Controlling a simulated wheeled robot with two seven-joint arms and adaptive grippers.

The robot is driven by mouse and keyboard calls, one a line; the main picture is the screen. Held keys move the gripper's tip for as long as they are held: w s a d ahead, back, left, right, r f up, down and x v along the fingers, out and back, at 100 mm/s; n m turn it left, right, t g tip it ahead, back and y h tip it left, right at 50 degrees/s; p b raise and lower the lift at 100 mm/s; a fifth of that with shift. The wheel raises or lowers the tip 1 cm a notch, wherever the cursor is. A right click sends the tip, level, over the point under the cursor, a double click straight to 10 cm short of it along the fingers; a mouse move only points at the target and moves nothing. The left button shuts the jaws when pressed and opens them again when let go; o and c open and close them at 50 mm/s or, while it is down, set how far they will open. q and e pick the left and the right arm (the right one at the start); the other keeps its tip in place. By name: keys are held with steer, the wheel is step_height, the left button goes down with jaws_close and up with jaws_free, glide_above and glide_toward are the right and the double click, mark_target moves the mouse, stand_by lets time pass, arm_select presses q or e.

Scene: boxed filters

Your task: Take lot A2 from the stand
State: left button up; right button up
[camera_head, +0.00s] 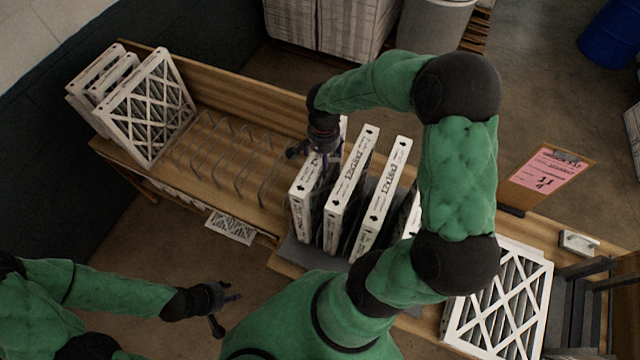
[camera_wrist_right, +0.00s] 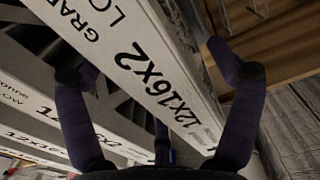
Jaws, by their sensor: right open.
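Several boxed filters with white printed edges stand upright in a row on a dark stand (camera_head: 300,252). The leftmost filter (camera_head: 303,205) is under my right gripper (camera_head: 314,153), then come a second (camera_head: 350,190) and a third (camera_head: 385,195); my right arm hides those further right. I cannot read any lot mark in the head view. In the right wrist view, my open right gripper (camera_wrist_right: 158,75) has its fingers on either side of a filter edge (camera_wrist_right: 150,65) printed "12x16x2". I cannot tell whether they touch it. My left gripper (camera_head: 222,306) is open and empty, away from the table.
A wire rack (camera_head: 235,160) left of the stand has empty slots. Several filters (camera_head: 150,105) lean at the table's left end. A pink sheet on a board (camera_head: 548,172) stands at right. A filter (camera_head: 500,300) lies flat at front right, near a dark frame (camera_head: 585,300).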

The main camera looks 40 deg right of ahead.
steer(key=c, duration=1.8)
steer(key=shift+r, duration=0.15)
